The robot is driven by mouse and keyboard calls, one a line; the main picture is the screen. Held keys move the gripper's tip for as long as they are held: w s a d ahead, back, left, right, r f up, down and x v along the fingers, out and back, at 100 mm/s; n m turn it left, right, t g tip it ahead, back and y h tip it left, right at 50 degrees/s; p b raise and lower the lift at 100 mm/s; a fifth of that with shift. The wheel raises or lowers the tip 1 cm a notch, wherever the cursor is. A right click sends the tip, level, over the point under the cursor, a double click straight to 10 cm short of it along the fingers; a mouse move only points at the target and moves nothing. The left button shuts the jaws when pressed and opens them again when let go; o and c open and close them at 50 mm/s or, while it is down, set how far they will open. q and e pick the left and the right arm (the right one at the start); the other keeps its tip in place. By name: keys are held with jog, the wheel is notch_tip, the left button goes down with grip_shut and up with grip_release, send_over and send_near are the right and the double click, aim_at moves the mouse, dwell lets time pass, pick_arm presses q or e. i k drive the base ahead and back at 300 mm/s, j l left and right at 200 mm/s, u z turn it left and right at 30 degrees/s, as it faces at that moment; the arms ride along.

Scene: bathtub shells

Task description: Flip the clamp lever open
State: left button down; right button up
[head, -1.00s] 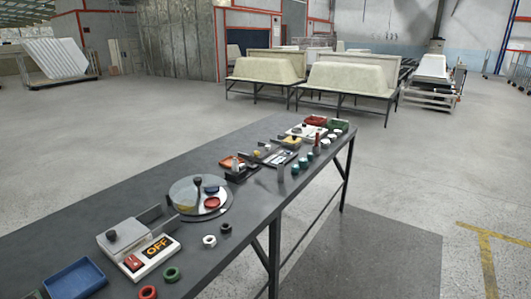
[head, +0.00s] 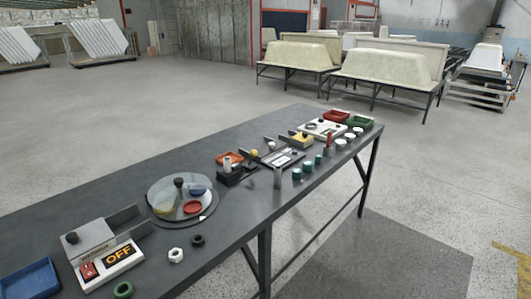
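A long dark workbench (head: 95,185) runs from the lower left to the middle right of the head view. A low black fixture (head: 236,177) sits midway along it, with a small upright piece on top. It may carry the clamp lever, but it is too small to tell, and I cannot see whether a lever there is open or closed. A grey upright piece (head: 277,177) stands near the front edge, and a red upright piece (head: 328,144) stands farther along. Neither of my grippers is in view.
Nearer on the bench are a box with an OFF display (head: 118,255), a round turntable (head: 156,200) with dishes, a blue tray (head: 30,281) and loose nuts. Red (head: 336,116) and green (head: 359,122) trays stand at the far end. Floor in front is clear.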

aim_at(254, 152)
jog(key=i+l+u, duration=0.1)
jog(key=l, duration=0.25)
jog(key=i+l, duration=0.25)
jog(key=l, duration=0.15)
jog(key=i+l+u, duration=0.15)
jog(key=l, duration=0.25)
jog(key=i+l, duration=0.2)
jog(key=l, duration=0.2)
jog(key=i+l+u, duration=0.15)
jog(key=l, duration=0.25)
jog(key=i+l, duration=0.15)
jog(key=l, duration=0.25)
jog(key=i+l+u, duration=0.15)
jog(key=l, duration=0.3)
